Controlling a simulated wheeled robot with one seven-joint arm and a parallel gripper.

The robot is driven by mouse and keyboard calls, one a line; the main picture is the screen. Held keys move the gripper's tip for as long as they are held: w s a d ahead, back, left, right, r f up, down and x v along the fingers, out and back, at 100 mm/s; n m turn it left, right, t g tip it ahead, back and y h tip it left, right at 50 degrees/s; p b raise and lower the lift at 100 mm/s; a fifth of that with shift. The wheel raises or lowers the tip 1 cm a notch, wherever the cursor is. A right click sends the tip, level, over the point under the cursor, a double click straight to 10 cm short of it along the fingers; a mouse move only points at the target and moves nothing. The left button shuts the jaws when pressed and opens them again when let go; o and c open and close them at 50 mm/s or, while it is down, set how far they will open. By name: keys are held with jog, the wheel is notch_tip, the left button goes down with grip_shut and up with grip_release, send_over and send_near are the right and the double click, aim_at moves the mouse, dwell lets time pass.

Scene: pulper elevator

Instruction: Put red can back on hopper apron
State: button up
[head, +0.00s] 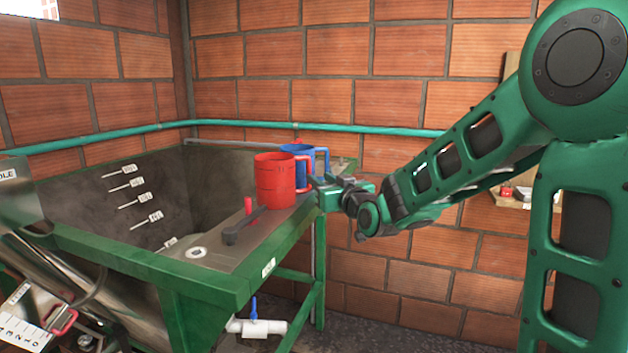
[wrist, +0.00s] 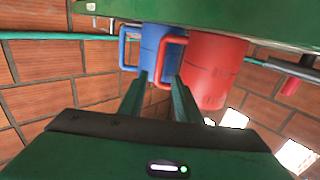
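The red can (head: 276,182) stands upright on the hopper apron (head: 222,262), near its right edge. Its handle faces right, toward my gripper (head: 322,187). A blue can (head: 322,160) stands just behind it. In the wrist view, which is upside down, the red can (wrist: 216,72) is at upper right and the blue can (wrist: 152,44) is left of it. My gripper (wrist: 160,76) is open there, with a visible gap between its fingers. The fingertips are close to the red handle; I cannot tell whether they touch it. Nothing is clamped between the fingers.
A dark bar-shaped handle (head: 243,226) and a small red upright piece (head: 248,205) are on the apron left of the red can. The open hopper basin (head: 130,205) lies further left. A teal pipe (head: 390,132) runs along the brick wall behind. A blue-handled valve (head: 254,318) is below.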

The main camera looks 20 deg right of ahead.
jog(key=s+d+f+m+g+h, duration=0.1)
jog(key=s+d+f+g, duration=0.2)
jog(key=s+d+f, duration=0.3)
jog(key=s+d+f+m+g+h, duration=0.1)
jog(key=s+d+f+g, duration=0.2)
jog(key=s, duration=0.5)
jog(key=s+d+f+m+g+h, duration=0.1)
jog(key=s+d+f+g+h, duration=0.15)
jog(key=s+d+f, duration=0.35)
jog(key=s+f+m+g+y, duration=0.1)
jog(key=s+g, duration=0.3)
jog(key=s, duration=0.9)
jog(key=s+f+m+g+y, duration=0.1)
jog(key=s+m+g, duration=0.3)
jog(key=s, duration=0.9)
jog(key=shift+s+d+f+g, duration=0.35)
jog(key=shift+d+f+g, duration=0.05)
jog(key=shift+f+g, duration=0.35)
